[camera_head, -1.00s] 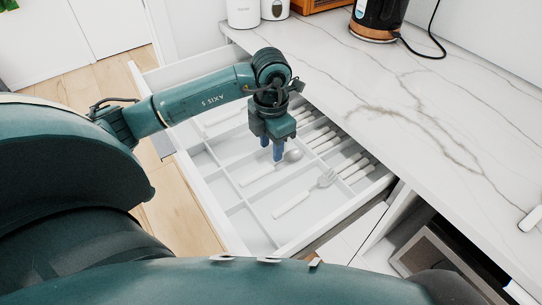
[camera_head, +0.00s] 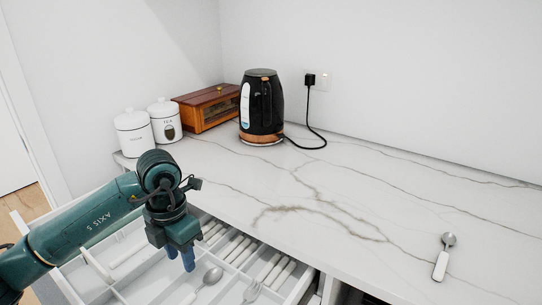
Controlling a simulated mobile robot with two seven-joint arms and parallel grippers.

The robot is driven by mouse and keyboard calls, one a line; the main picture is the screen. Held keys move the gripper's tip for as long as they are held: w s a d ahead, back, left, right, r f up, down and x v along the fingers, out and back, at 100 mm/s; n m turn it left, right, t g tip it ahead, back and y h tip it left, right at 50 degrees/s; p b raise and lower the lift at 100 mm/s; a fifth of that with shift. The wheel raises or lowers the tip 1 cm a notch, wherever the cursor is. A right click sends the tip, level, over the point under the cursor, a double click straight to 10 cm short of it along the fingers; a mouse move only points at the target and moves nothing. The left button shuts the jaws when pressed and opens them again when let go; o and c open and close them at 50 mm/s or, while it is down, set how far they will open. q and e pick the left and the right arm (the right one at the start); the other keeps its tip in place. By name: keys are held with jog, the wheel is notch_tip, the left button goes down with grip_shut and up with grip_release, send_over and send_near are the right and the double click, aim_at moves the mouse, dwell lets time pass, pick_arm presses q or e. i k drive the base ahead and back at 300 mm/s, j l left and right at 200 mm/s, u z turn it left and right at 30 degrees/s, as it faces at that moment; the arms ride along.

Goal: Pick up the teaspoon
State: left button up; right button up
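A small spoon with a white handle (camera_head: 441,262) lies on the marble counter at the right, its metal bowl pointing away from me. Another spoon (camera_head: 211,277) with a metal bowl lies in the open drawer, beside a fork (camera_head: 251,292). I cannot tell from its look alone which is the teaspoon. My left gripper (camera_head: 180,258) points down over the drawer, just left of and above the drawer spoon. Its blue fingers are apart, with nothing between them. My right gripper is not in view.
The white drawer (camera_head: 305,283) has dividers and several white-handled pieces of cutlery. On the counter (camera_head: 330,205) stand a black kettle (camera_head: 262,105), a wooden box (camera_head: 207,110) and two white canisters (camera_head: 133,133). The counter around the right-hand spoon is clear.

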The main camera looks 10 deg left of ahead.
aim_at(449, 239)
jog(key=k, duration=1.5)
